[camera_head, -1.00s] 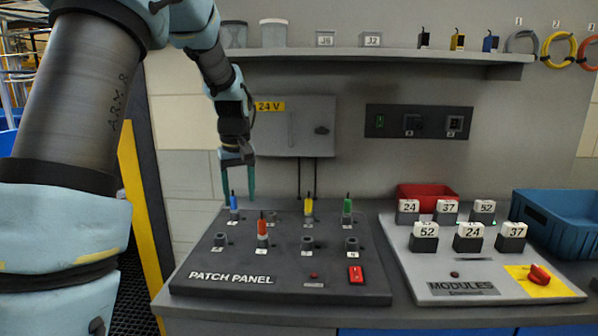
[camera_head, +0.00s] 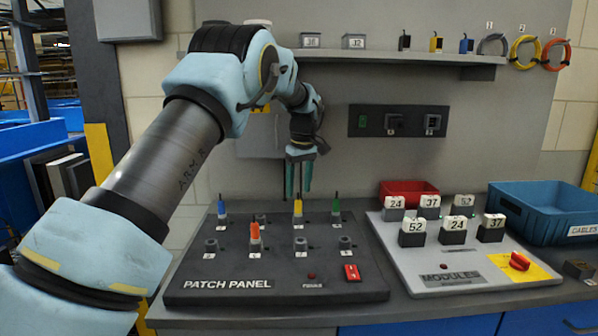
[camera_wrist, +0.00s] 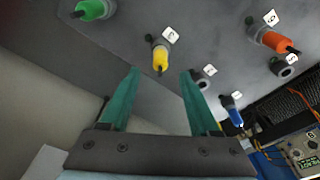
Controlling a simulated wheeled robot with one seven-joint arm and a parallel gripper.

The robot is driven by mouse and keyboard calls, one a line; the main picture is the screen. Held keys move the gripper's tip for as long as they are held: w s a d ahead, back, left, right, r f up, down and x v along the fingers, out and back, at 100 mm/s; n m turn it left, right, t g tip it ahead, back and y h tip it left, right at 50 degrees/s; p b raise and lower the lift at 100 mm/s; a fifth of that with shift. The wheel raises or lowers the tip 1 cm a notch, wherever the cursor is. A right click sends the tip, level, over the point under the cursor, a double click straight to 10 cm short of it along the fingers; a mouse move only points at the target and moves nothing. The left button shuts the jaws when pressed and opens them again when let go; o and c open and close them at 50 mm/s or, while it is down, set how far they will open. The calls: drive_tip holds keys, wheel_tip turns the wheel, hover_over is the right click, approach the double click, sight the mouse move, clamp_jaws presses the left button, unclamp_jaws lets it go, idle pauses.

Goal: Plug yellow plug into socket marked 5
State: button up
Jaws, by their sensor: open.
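The yellow plug (camera_head: 298,209) stands upright in a back-row socket of the dark patch panel (camera_head: 283,285). My gripper (camera_head: 298,194) is open and empty, pointing down, and in the head view its fingers are just above or behind this plug. In the wrist view the yellow plug (camera_wrist: 160,57) lies beyond the fingertips, in line with the gap between them, and is not touched. Empty sockets show in the front row at left (camera_head: 211,246), middle (camera_head: 300,245) and right (camera_head: 345,243).
A blue plug (camera_head: 221,208), an orange plug (camera_head: 254,237) and a green plug (camera_head: 336,208) stand in other sockets nearby. A modules board (camera_head: 440,280) with several numbered blocks is at right. A shelf (camera_head: 400,57) runs along the wall above.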

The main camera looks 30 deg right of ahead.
sight(297, 199)
drive_tip(key=shift+w+f+p, duration=0.2)
drive_tip(key=shift+f+p, duration=0.15)
drive_tip(key=shift+f, duration=1.1)
drive_tip(key=shift+w+f+p, duration=0.15)
drive_tip(key=shift+f+p, duration=0.15)
drive_tip(key=shift+f, duration=1.15)
clamp_jaws()
drive_tip(key=shift+r, duration=0.25)
drive_tip(key=shift+r+p, duration=0.6)
drive_tip(key=shift+p, duration=0.05)
drive_tip(key=shift+r, duration=0.25)
drive_tip(key=shift+r+p, duration=0.35)
drive_tip(key=shift+p, duration=0.1)
drive_tip(key=shift+r, duration=0.2)
